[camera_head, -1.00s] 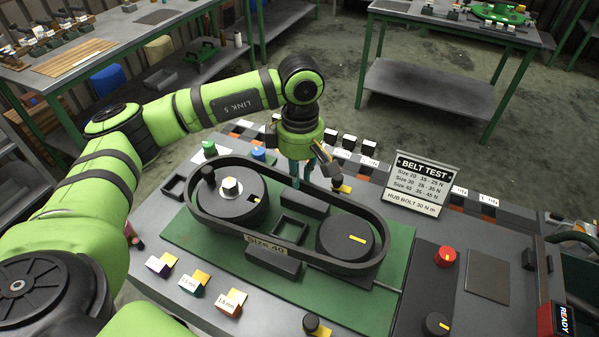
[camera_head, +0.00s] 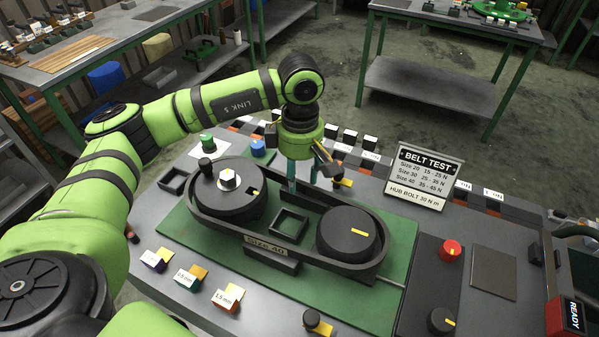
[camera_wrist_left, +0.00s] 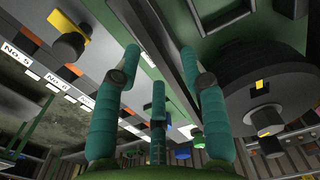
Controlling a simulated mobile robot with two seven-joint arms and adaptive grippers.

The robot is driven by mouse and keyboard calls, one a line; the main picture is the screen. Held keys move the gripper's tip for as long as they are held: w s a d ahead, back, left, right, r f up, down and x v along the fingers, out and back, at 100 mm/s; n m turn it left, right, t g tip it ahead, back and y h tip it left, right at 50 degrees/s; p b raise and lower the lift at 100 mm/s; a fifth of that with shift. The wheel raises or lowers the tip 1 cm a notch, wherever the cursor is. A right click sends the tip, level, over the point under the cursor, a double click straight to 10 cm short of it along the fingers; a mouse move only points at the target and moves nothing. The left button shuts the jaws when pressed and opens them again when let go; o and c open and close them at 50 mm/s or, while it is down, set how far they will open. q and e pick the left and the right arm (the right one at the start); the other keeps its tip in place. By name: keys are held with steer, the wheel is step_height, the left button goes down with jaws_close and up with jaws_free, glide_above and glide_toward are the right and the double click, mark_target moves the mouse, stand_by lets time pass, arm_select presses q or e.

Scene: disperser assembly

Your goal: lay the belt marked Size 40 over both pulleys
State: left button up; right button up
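The black belt marked Size 40 (camera_head: 266,247) sits low around both pulleys, its label on the near strand. The left pulley (camera_head: 240,205) has a pale hub nut on top, and the right pulley (camera_head: 347,228) has a yellow mark. Both pulley tops stand above the belt. My left gripper (camera_head: 303,188) points down at the belt's far strand between the pulleys. Its teal fingers are apart; in the left wrist view the fingertips (camera_wrist_left: 190,60) also stand apart. Whether they touch the belt is unclear. My right gripper is out of view.
A green base plate (camera_head: 385,235) carries the pulleys, with a square black frame (camera_head: 288,224) between them. A BELT TEST sign (camera_head: 425,178) stands behind on the right. Size-labelled blocks (camera_head: 190,277) line the front. A red knob (camera_head: 450,250) is on the right panel.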

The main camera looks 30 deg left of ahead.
arm_select(q)
step_height(320, 180, up, 12)
stand_by(0.6)
steer(key=shift+w, duration=0.1)
stand_by(0.4)
